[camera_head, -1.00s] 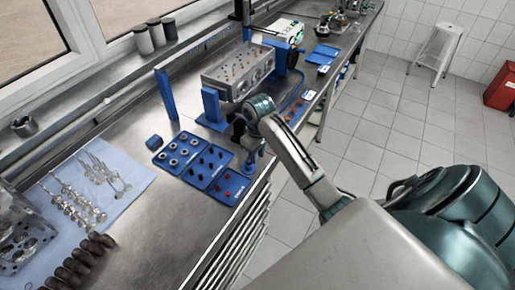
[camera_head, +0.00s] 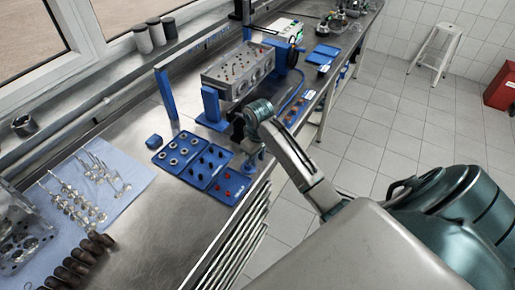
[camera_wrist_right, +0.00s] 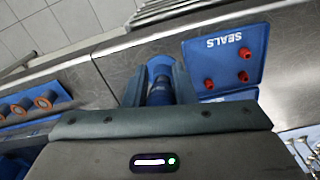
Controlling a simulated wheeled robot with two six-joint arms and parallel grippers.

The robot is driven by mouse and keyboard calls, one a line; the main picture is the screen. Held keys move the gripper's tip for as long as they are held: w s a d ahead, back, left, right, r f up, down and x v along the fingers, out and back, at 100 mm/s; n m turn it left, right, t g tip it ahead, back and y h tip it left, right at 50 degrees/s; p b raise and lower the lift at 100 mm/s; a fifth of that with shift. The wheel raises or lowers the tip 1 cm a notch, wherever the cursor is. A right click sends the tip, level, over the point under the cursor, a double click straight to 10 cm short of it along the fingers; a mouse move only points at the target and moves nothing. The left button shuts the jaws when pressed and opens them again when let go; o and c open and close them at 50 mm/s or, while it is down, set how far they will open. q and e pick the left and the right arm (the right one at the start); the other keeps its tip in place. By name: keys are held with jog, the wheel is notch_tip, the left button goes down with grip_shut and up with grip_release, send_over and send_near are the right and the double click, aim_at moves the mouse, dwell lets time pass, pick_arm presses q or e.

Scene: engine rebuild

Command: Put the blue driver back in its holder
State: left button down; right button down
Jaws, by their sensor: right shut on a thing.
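My right gripper (camera_head: 254,153) points down at the front edge of the bench, beside the blue seals tray. In the right wrist view the gripper (camera_wrist_right: 160,68) is shut on the blue driver (camera_wrist_right: 160,92), whose blue, rounded body shows between the two fingers. The driver's lower end is hidden, and I cannot make out its holder apart from it. My left gripper is not in view.
The seals tray (camera_wrist_right: 248,68) with red seals lies close on the right in the wrist view. In the head view, other blue parts trays (camera_head: 178,152) lie behind it. An engine block (camera_head: 238,73) on blue stands is farther back. Bare bench (camera_head: 165,225) lies at front.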

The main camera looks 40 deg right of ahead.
jog(key=shift+f, duration=0.6)
jog(key=c, duration=1.1)
grip_release()
jog(key=shift+r, duration=0.1)
